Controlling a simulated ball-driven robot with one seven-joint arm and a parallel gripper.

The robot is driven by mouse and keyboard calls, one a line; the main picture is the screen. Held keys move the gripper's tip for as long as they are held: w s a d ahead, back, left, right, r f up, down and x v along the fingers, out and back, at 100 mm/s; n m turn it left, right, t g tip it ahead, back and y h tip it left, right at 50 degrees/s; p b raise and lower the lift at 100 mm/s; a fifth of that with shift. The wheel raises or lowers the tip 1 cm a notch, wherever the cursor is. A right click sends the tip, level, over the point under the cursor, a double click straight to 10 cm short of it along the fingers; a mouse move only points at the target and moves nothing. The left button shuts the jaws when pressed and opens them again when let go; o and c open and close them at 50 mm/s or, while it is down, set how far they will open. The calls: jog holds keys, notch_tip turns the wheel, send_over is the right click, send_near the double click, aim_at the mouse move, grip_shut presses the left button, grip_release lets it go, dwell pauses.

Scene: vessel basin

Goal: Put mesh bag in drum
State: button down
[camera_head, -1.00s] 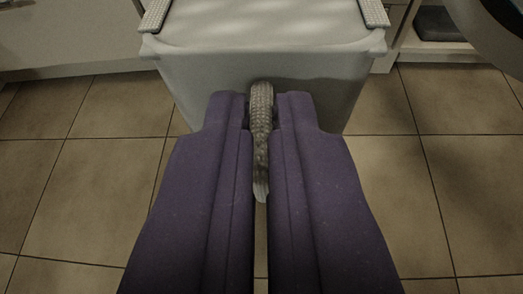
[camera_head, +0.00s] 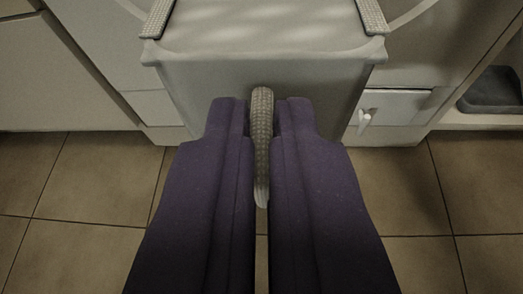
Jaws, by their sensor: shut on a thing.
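My gripper (camera_head: 262,125) points away from the camera, its two purple fingers closed on the mesh bag (camera_head: 262,140). The bag is a narrow, grey-white, woven-looking strip that shows between the fingers, with a pale lower end. Much of it is hidden by the fingers. The bag and fingertips appear in front of the front wall of a large grey-white bin with textured strap-like handles. I cannot tell whether the bag touches the bin. I cannot clearly identify a drum in this view.
The grey-white bin (camera_head: 180,80) fills the top middle. White cabinets (camera_head: 60,85) stand behind at left. At right are a small white door with a handle (camera_head: 364,120) and a dark grey object (camera_head: 495,92) in a recess. Tiled floor (camera_head: 90,180) is clear on both sides.

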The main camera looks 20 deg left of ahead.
jog(key=w+a+b, duration=0.2)
jog(key=w+a, duration=0.2)
jog(key=w, duration=1.3)
jog(key=w+a+b, duration=0.3)
jog(key=w+a, duration=0.1)
jog(key=w, duration=1.3)
jog(key=shift+b, duration=0.3)
jog(key=shift+w+a, duration=0.1)
jog(key=c, duration=1.2)
grip_release()
jog(key=shift+o, duration=0.2)
jog(key=p+v, duration=0.4)
jog(key=v, duration=0.4)
